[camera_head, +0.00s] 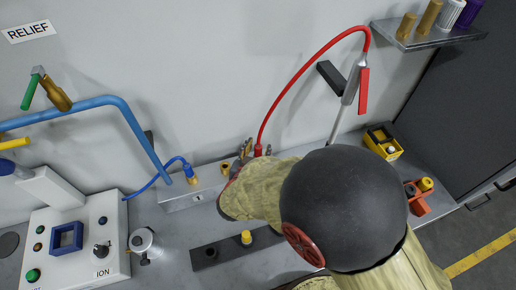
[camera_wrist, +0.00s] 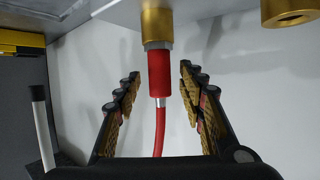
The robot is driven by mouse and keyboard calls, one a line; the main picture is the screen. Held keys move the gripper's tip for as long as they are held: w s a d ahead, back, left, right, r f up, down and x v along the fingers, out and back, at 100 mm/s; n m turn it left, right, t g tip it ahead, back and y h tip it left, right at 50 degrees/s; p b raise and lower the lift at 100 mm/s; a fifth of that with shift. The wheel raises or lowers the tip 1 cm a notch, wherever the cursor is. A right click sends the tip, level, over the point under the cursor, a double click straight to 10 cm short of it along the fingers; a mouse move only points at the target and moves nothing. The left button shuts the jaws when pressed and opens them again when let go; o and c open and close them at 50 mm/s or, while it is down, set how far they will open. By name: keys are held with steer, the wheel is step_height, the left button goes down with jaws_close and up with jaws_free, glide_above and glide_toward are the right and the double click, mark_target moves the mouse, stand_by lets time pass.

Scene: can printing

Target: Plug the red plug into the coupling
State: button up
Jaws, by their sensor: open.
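The red plug (camera_wrist: 160,75) is between the spread fingers of my gripper (camera_wrist: 160,88) in the wrist view, with a gap on each side. Its metal collar end meets the brass coupling (camera_wrist: 157,22), in line with it; how deep it sits cannot be told. The red hose (camera_wrist: 159,130) runs from the plug's other end. In the head view, the plug (camera_head: 258,150) shows just beside my gripper (camera_head: 246,152), and my arm hides the coupling there. My gripper is open.
A second brass coupling (camera_head: 226,168) and a blue plug (camera_head: 188,171) sit on the metal block (camera_head: 187,202). A control box (camera_head: 70,250) stands left; a yellow box (camera_head: 382,142) stands right.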

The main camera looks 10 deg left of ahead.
steer(key=shift+s, duration=0.15)
steer(key=v, duration=1.1)
steer(key=shift+s+r, duration=0.25)
steer(key=shift+s, duration=0.05)
steer(key=shift+a, duration=0.1)
